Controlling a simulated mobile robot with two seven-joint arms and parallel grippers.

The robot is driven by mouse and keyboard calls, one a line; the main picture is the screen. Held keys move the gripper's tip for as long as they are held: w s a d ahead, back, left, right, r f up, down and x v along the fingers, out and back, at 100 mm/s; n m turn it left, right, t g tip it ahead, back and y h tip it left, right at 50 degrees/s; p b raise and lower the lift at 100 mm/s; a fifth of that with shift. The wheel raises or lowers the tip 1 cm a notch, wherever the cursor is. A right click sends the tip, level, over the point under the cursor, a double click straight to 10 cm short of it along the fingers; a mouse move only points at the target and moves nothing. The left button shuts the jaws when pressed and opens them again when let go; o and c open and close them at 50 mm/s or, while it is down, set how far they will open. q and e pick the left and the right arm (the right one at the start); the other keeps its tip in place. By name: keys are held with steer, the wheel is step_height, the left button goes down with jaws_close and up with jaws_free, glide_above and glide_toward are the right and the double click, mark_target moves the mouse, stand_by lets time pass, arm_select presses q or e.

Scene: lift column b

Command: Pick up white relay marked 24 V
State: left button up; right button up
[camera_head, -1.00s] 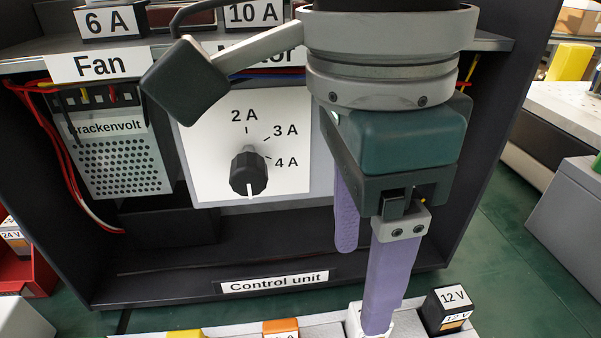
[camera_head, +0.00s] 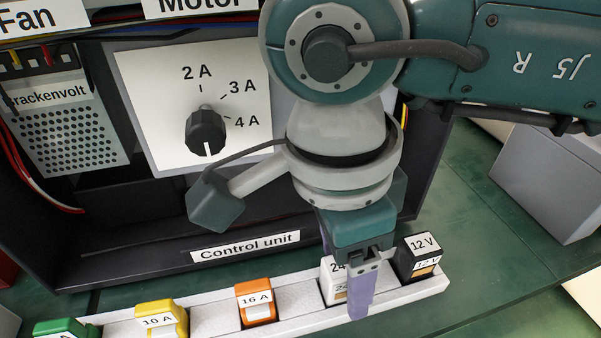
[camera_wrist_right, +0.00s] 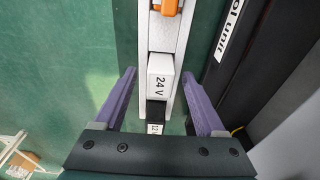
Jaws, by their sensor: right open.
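The white relay marked 24 V (camera_head: 332,283) stands in a slot of the white rail, partly hidden behind my right gripper's near finger. Its labelled top also shows in the right wrist view (camera_wrist_right: 160,82). My right gripper (camera_head: 350,295) is open and points down at the relay. In the right wrist view its two purple fingers (camera_wrist_right: 158,72) lie on either side of the relay, with a gap on both sides. The far finger is mostly hidden in the head view. My left gripper is out of view.
A black 12 V relay (camera_head: 419,258) stands close to the right. An orange 16 A (camera_head: 256,303), a yellow 10 A (camera_head: 162,318) and a green part (camera_head: 66,328) sit along the white rail (camera_head: 300,314). The dark control unit cabinet (camera_head: 150,262) stands just behind.

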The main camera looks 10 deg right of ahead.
steer(key=shift+c, duration=0.4)
jaws_close()
